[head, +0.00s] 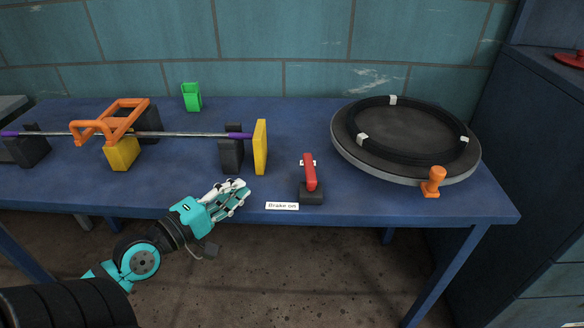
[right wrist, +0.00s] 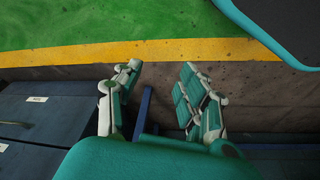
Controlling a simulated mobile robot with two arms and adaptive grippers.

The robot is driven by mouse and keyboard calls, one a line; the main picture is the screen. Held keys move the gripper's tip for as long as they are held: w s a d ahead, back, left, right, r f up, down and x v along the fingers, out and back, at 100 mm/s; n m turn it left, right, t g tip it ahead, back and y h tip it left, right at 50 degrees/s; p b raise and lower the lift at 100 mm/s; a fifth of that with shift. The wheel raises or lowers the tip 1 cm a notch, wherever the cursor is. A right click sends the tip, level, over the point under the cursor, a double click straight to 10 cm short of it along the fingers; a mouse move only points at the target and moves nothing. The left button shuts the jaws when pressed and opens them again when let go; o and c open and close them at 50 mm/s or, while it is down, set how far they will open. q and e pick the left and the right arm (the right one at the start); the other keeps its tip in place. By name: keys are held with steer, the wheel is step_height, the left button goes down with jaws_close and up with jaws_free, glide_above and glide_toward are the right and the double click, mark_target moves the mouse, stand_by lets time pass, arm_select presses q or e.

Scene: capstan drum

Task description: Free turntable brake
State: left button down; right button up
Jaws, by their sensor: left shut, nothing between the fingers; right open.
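A round grey turntable (head: 341,152) with a black ring (head: 400,155) and white clips sits at the right of the blue table. An orange knob (head: 433,182) stands at its front right edge. A red brake lever (head: 309,172) stands nearly upright on a black base (head: 311,195) near the table's front edge. A white label reading "Brake on" (head: 282,206) lies left of the base. My left gripper (head: 244,188) is shut and empty, over the front edge left of the label and lever, apart from both. My right gripper (right wrist: 158,88) is open and empty over the floor, away from the table top.
A metal rod (head: 195,135) on black stands (head: 231,155) carries an orange frame (head: 112,122) and yellow blocks (head: 260,147) at the left. A dark cabinet (head: 545,160) stands at the right. The table's back middle is clear.

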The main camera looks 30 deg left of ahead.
mark_target(309, 172)
arm_select(q)
steer(key=shift+d, duration=0.1)
steer(key=shift+w+r, duration=0.2)
steer(key=w, duration=0.2)
steer(key=w+p, duration=0.1)
steer(key=w, duration=0.1)
steer(key=w+d+p, duration=0.1)
steer(key=shift+w, duration=0.4)
steer(key=w, duration=0.4)
steer(key=shift+d, duration=0.4)
steer(key=shift+w+d+f+p, duration=0.1)
steer(key=shift+w+d+p, duration=0.25)
steer(key=shift+w+d, duration=0.65)
steer(key=shift+d, duration=0.4)
arm_select(e)
step_height(309, 172, down, 8)
steer(key=s, duration=0.3)
steer(key=shift+d+f+g, duration=0.15)
steer(key=shift+d+g, duration=0.05)
steer(key=shift+g, duration=0.1)
arm_select(q)
steer(key=shift+w+d+p, duration=0.35)
steer(key=shift+w+p, duration=0.2)
steer(key=shift+p, duration=0.4)
arm_select(e)
steer(key=s+f, duration=0.4)
steer(key=shift+d+f, duration=0.25)
steer(key=shift+f, duration=0.05)
